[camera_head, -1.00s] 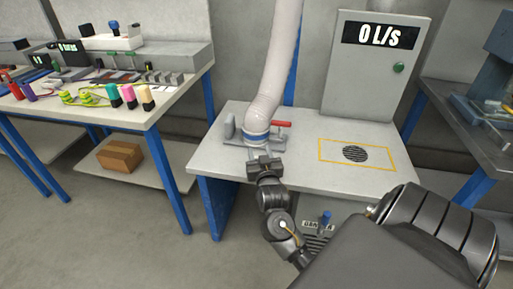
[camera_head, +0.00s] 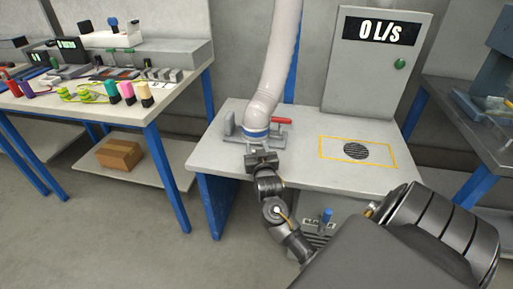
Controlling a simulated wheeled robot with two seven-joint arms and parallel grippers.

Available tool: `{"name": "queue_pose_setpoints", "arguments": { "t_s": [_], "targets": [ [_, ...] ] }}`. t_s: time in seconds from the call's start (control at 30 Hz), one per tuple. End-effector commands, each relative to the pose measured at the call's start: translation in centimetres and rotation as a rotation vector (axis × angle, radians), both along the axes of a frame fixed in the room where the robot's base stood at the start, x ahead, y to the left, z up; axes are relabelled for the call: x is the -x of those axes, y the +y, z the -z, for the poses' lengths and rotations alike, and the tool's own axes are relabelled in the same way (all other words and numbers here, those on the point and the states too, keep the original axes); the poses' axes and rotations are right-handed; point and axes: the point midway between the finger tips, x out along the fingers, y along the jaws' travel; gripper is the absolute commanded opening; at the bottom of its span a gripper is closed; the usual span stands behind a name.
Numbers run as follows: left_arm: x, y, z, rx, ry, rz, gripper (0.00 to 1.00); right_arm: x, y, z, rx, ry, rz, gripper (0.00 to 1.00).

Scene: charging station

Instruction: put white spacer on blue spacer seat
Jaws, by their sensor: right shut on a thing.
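My right gripper (camera_head: 261,157) is at the front edge of the middle table, just in front of the clamp at the foot of the hose. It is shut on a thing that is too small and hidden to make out. I cannot pick out the white spacer. A blue ring (camera_head: 256,134) circles the foot of the white hose (camera_head: 271,85). I cannot tell whether this ring is the blue spacer seat. My left gripper is not in view.
The clamp has a red handle (camera_head: 281,121). The middle table (camera_head: 215,160) is clear around a yellow-framed vent (camera_head: 356,151). A grey box (camera_head: 370,75) reading 0 L/S stands behind. The left bench (camera_head: 140,112) holds coloured cylinders. A cardboard box (camera_head: 119,154) sits below.

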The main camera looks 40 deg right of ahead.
Motion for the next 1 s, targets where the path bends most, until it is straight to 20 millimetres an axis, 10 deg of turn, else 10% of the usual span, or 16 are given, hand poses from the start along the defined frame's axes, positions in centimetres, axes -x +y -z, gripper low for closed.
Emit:
{"name": "queue_pose_setpoints", "arguments": {
  "t_s": [0.07, 0.1, 0.27, 0.63, 1.0],
  "targets": [
    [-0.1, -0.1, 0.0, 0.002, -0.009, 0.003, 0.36, 0.0, 0.0, 0.3, -0.001, 0.001, 0.000, 0.22],
    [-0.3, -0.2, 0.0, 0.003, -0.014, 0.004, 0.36, 0.0, 0.0, 0.4, -0.001, 0.001, 0.000, 0.44],
    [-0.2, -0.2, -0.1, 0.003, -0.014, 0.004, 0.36, 0.0, 0.0, 0.3, -0.001, 0.001, 0.000, 0.65],
    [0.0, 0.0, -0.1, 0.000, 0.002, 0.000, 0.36, 0.3, 0.2, 0.0, -0.001, 0.000, -0.001, 0.65],
    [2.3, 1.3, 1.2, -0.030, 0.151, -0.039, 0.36, 6.3, 4.0, 0.0, -0.003, 0.001, 0.001, 0.65]
  ]
}}
